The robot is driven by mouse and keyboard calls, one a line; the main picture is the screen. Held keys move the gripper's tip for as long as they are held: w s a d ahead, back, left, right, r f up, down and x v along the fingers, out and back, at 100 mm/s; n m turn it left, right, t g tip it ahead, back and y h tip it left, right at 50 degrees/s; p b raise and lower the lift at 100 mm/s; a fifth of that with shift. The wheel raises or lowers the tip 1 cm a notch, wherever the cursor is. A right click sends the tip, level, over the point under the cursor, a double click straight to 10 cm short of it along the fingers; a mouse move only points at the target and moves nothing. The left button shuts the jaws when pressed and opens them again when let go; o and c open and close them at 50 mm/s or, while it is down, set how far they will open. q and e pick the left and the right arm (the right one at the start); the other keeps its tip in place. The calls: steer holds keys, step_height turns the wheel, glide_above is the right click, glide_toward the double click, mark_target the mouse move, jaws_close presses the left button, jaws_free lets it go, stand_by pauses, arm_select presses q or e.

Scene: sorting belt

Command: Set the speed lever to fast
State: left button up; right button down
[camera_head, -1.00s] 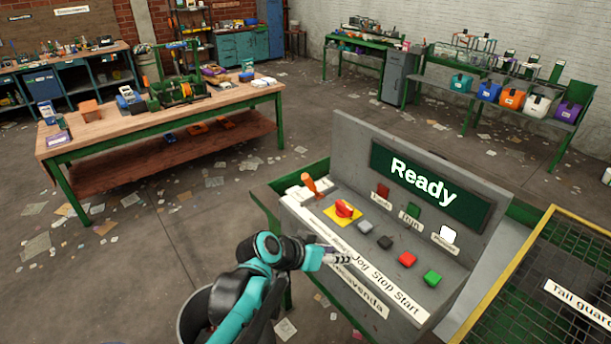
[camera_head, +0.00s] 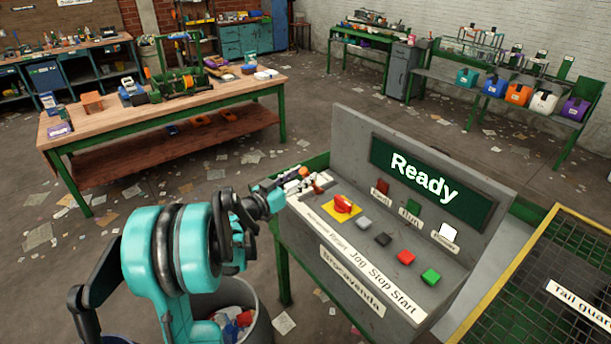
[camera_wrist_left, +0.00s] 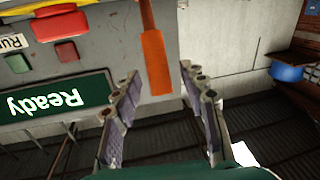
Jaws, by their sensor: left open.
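The speed lever is an orange handle (camera_wrist_left: 156,62) on a thin shaft. In the left wrist view it reaches from the grey console into the gap between my fingers. My left gripper (camera_wrist_left: 160,85) is open, with a finger on either side of the handle; I see a gap on both sides. In the head view my left gripper (camera_head: 300,182) is at the console's left end, and only a bit of the orange lever (camera_head: 304,172) shows behind it. The lever's scale is not readable. The console (camera_head: 350,130) has a screen (camera_head: 425,184) reading "Ready". My right gripper is not in view.
A red knob on a yellow plate (camera_head: 343,205) sits just right of the lever. Grey, black, red (camera_head: 406,257) and green (camera_head: 430,276) buttons follow. A yellow-framed mesh guard (camera_head: 560,290) is at the right. A waste bin (camera_head: 262,325) stands below my arm.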

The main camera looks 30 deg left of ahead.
arm_select(q)
steer(key=shift+x, duration=0.85)
jaws_close()
steer(key=shift+r, duration=0.1)
